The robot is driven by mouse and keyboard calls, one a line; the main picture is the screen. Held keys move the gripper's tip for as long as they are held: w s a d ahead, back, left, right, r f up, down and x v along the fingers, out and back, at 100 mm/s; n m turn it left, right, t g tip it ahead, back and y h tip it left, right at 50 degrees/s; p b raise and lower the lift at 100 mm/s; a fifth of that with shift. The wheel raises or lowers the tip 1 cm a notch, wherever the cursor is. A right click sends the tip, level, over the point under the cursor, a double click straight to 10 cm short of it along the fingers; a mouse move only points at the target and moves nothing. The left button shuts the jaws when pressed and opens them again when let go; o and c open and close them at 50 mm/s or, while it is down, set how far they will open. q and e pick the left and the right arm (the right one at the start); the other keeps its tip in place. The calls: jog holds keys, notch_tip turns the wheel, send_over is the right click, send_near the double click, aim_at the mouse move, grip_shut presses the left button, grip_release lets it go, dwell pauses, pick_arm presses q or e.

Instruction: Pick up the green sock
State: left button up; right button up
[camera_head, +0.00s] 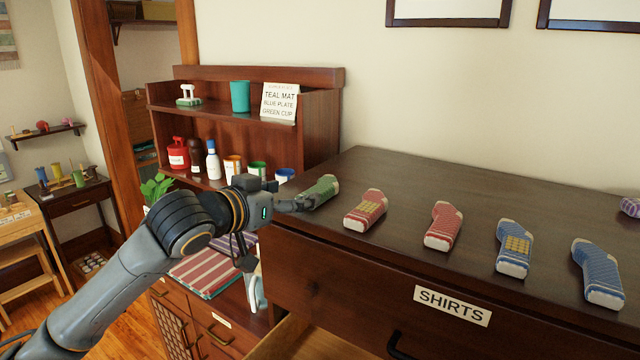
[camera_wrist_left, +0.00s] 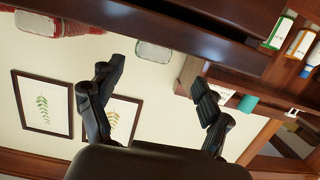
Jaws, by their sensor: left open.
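The green sock (camera_head: 325,188) lies at the left end of the dark dresser top, partly hidden behind my left gripper (camera_head: 298,203) in the head view. In the left wrist view, which is turned over, a pale sock end (camera_wrist_left: 153,52), likely the green sock's, shows at the dresser edge. There my left gripper (camera_wrist_left: 160,75) has its two fingers spread, with nothing held between them. The sock end appears in the gap between the fingers, beyond the tips; I cannot tell whether they touch. My right gripper is not in view.
A red sock with a yellow patch (camera_head: 366,210) lies just right of the green one. A plain red sock (camera_head: 443,227) and two blue socks (camera_head: 514,250) (camera_head: 600,275) follow. A shelf unit (camera_head: 320,130) with bottles and cups stands left. An open drawer (camera_head: 300,340) is below.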

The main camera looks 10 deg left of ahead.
aim_at(319, 186)
pick_arm(q)
jog(key=shift+w+d+f, duration=0.1)
jog(key=shift+w+d, duration=0.1)
jog(key=shift+w, duration=0.3)
jog(key=shift+w+d, duration=0.15)
jog(key=shift+w, duration=0.1)
jog(key=shift+w+d+p, duration=0.55)
jog(key=shift+w+p, duration=0.2)
jog(key=shift+p, duration=0.4)
jog(key=shift+p+x, duration=0.5)
jog(key=shift+x, duration=0.65)
jog(key=shift+w+d+f, duration=0.2)
jog(key=shift+w+d, duration=0.05)
jog(key=shift+f, duration=0.1)
jog(key=shift+a, duration=0.1)
jog(key=c, duration=1.1)
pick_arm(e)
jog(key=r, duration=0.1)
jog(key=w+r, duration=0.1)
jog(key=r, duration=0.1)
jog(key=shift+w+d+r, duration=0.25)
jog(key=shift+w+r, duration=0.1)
